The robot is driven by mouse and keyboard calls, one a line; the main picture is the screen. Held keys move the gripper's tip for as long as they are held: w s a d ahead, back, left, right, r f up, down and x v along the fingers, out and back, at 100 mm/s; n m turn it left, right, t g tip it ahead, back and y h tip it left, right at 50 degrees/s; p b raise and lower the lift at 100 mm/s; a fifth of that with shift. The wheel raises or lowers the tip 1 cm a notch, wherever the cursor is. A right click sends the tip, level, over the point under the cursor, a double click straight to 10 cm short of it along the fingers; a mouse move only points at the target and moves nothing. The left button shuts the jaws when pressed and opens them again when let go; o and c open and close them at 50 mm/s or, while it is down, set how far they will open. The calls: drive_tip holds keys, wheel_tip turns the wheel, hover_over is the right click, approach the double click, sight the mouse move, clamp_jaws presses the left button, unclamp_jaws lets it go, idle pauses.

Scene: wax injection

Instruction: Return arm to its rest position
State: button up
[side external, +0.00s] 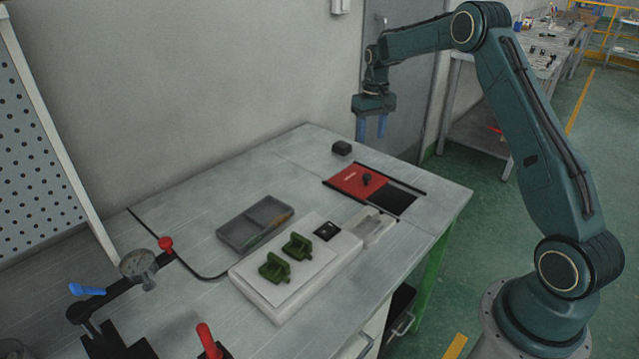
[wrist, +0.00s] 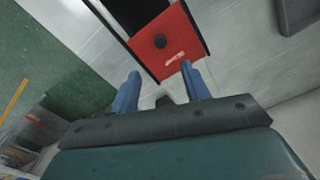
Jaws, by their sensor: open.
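My gripper (side external: 371,128) is open and empty, with its two blue fingers pointing down.
A small black block (side external: 342,148) stands nearby. A grey tray (side external: 243,232) and two green parts (side external: 297,246) on a white block (side external: 335,264) lie nearer.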

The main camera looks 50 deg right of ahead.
drive_tip(key=shift+r, duration=0.35)
drive_tip(key=s+a+r+n+t, duration=0.1)
drive_tip(key=s+a+r, duration=0.5)
drive_tip(key=a+r, duration=0.2)
drive_tip(key=s+a+r+n+t, duration=0.1)
drive_tip(key=s+a+r+t, duration=0.1)
drive_tip(key=s+a+r, duration=0.55)
drive_tip(key=s+a+n+t, duration=0.1)
drive_tip(key=s+a, duration=0.3)
drive_tip(key=s, duration=0.6)
drive_tip(key=s+a+n+t, duration=0.1)
drive_tip(key=s+a, duration=0.4)
drive_tip(key=s, duration=0.4)
drive_tip(key=shift+s+a+n+t, duration=0.25)
drive_tip(key=shift+s+n+t, duration=0.05)
drive_tip(key=shift+s, duration=0.1)
